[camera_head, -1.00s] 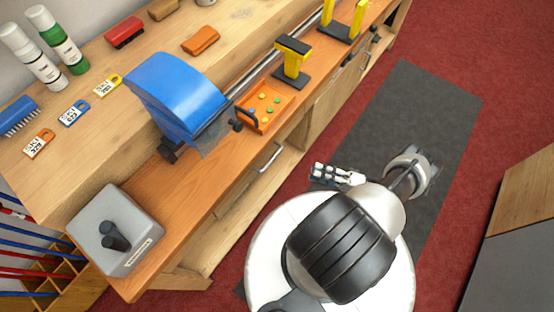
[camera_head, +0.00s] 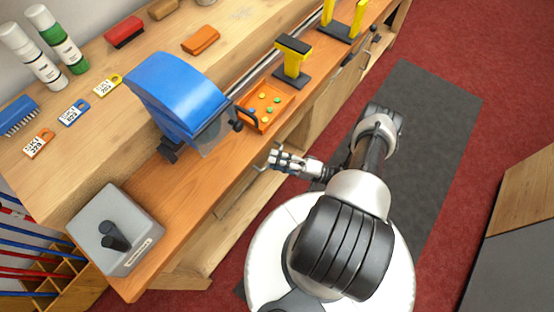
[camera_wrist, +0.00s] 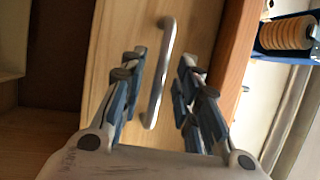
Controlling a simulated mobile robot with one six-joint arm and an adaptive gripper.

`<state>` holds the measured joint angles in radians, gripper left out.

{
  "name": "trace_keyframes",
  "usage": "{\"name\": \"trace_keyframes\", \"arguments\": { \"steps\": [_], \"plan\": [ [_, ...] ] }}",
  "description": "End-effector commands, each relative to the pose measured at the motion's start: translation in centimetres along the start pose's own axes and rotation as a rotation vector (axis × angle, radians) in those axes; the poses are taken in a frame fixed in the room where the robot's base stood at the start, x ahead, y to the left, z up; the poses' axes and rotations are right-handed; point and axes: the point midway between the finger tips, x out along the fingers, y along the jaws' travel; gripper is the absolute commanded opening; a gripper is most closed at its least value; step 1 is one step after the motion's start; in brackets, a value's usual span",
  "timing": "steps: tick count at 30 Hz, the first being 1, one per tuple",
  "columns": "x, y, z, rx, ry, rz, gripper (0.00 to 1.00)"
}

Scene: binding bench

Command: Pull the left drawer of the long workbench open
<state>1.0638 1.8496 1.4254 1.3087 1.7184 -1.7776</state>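The long workbench (camera_head: 190,205) runs diagonally across the head view. The left drawer (camera_head: 236,205) has a pale wood front below the orange-brown top and looks closed. In the wrist view the drawer front (camera_wrist: 120,25) fills the middle. Its silver bar handle (camera_wrist: 158,85) appears between my two fingers. My gripper (camera_wrist: 160,68) is open, with one finger on each side of the handle in the picture. I cannot tell whether the fingers touch it.
A blue-hooded device (camera_head: 180,95) and an orange tray (camera_head: 264,107) of coloured pieces stand on the bench above. A grey box (camera_head: 115,228) with a black knob sits at the near end. A dark mat (camera_head: 425,110) covers red floor. A cabinet (camera_head: 515,230) stands at right.

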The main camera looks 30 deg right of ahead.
Motion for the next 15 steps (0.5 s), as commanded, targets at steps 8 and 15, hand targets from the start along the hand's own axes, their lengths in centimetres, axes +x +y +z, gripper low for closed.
{"name": "trace_keyframes", "arguments": {
  "steps": [8, 15],
  "plan": [
    [-0.02, -0.02, -0.01, 0.000, 0.000, 0.000, 0.24],
    [-0.03, -0.02, -0.01, 0.000, 0.000, 0.000, 0.08]
  ]
}}
